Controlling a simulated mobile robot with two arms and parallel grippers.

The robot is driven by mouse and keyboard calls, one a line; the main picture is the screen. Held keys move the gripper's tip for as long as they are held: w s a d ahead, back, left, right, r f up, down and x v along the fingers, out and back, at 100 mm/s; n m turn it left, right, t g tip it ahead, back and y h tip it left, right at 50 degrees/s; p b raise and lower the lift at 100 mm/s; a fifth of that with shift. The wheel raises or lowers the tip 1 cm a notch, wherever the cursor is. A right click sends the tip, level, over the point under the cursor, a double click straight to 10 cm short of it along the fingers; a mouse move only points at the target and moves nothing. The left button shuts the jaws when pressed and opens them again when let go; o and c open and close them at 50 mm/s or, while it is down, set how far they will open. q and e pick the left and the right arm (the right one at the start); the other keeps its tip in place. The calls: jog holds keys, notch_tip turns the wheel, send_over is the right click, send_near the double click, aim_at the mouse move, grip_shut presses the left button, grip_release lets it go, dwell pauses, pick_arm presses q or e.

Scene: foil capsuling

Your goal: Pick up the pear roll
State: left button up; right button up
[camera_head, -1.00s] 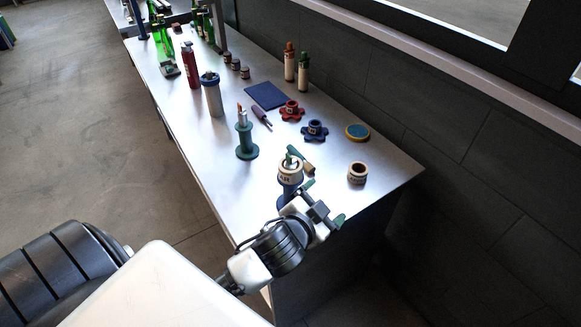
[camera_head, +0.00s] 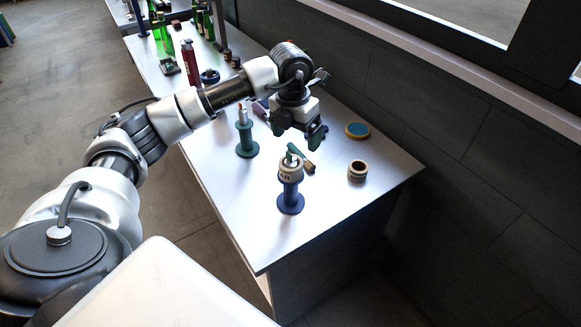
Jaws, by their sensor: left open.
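A cream roll (camera_head: 290,173) with dark lettering, partly readable as "AR", sits on top of a blue spool stand (camera_head: 291,201) near the front of the table. A second small cream roll (camera_head: 357,171) with a dark label lies on the table to its right; its lettering is too small to read. My left gripper (camera_head: 297,137) is open and empty, pointing down above the table, beyond the stand roll. My left arm hides part of the table's middle. My right gripper is not in view.
A green-handled tool (camera_head: 295,151) is just behind the stand roll. A green spool stand (camera_head: 246,140) stands to the left, and a yellow-rimmed blue disc (camera_head: 357,131) lies at the right. Green bottles (camera_head: 166,40) and a red bottle (camera_head: 190,62) stand at the far end. The table's (camera_head: 350,205) front right is clear.

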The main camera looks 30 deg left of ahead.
aim_at(289, 161)
pick_arm(q)
jog(key=shift+s+a+f+y+p, duration=0.15)
jog(key=shift+a+y+p, duration=0.25)
jog(key=shift+a, duration=0.65)
notch_tip(289, 161, down, 4)
jog(key=shift+r+p, duration=0.15)
jog(key=shift+p, duration=0.25)
jog(key=shift+f, duration=0.35)
jog(key=shift+d+f+p, duration=0.1)
jog(key=shift+f+p, duration=0.1)
jog(key=shift+p, duration=0.1)
jog(key=f+p, duration=0.1)
jog(key=f, duration=0.1)
jog(key=f+p, duration=0.1)
jog(key=f, duration=0.1)
jog(key=shift+s+d+f, duration=0.2)
jog(key=shift+f, duration=0.3)
jog(key=shift+r, duration=0.1)
jog(key=c, duration=1)
